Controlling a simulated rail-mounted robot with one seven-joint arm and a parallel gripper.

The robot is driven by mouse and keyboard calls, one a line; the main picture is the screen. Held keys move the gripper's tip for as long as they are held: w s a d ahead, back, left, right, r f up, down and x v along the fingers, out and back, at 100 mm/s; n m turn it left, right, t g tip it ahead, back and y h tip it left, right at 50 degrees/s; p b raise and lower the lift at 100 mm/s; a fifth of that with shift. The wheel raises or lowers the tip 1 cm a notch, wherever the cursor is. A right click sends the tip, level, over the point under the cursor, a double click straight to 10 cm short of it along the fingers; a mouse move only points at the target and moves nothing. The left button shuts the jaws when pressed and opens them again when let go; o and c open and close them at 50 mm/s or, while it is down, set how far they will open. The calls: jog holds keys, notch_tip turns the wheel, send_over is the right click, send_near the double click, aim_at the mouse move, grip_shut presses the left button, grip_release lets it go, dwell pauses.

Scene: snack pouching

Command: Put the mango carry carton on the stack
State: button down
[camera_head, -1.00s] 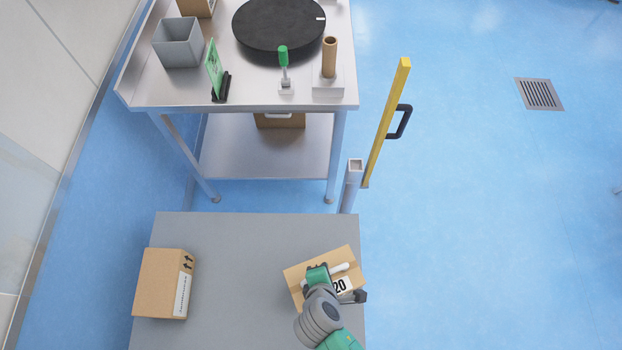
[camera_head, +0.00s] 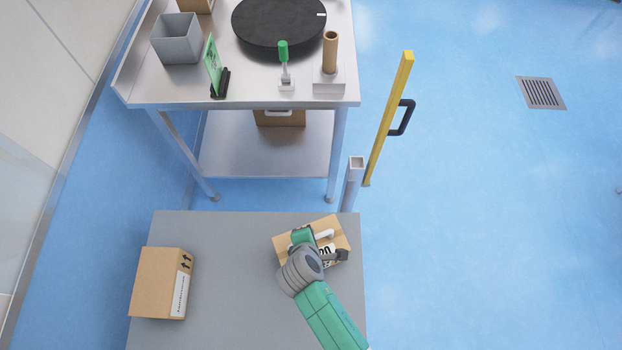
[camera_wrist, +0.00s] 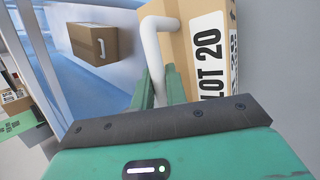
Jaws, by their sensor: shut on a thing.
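A brown carry carton (camera_head: 283,246) with a white handle and a "LOT 20" label is at the far right of the grey surface (camera_head: 230,265) in the head view. It fills the upper right of the wrist view (camera_wrist: 193,15). My gripper (camera_wrist: 163,84) is shut on its white handle (camera_wrist: 152,40). My wrist hides part of the carton in the head view, and I cannot tell whether it touches the surface. No mango marking is readable. Another carton with a white handle (camera_head: 280,120) sits on the steel table's lower shelf, and a similar one shows in the wrist view (camera_wrist: 88,40).
A closed carton with arrow marks (camera_head: 158,283) stands at the left of the grey surface. A steel table (camera_head: 150,90) beyond carries a black turntable (camera_head: 277,25) and a grey bin (camera_head: 177,40). The grey surface's middle is clear.

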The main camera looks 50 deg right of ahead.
jog(key=shift+f, duration=1.15)
jog(key=shift+f+b, duration=0.1)
jog(key=shift+b, duration=0.2)
jog(key=c, duration=1.4)
grip_release()
jog(key=shift+s+a+r, duration=0.1)
jog(key=shift+r, duration=0.15)
jog(key=p+v, duration=0.3)
jog(key=v, duration=0.8)
jog(key=shift+a+r, duration=0.2)
jog(key=shift+s, duration=0.1)
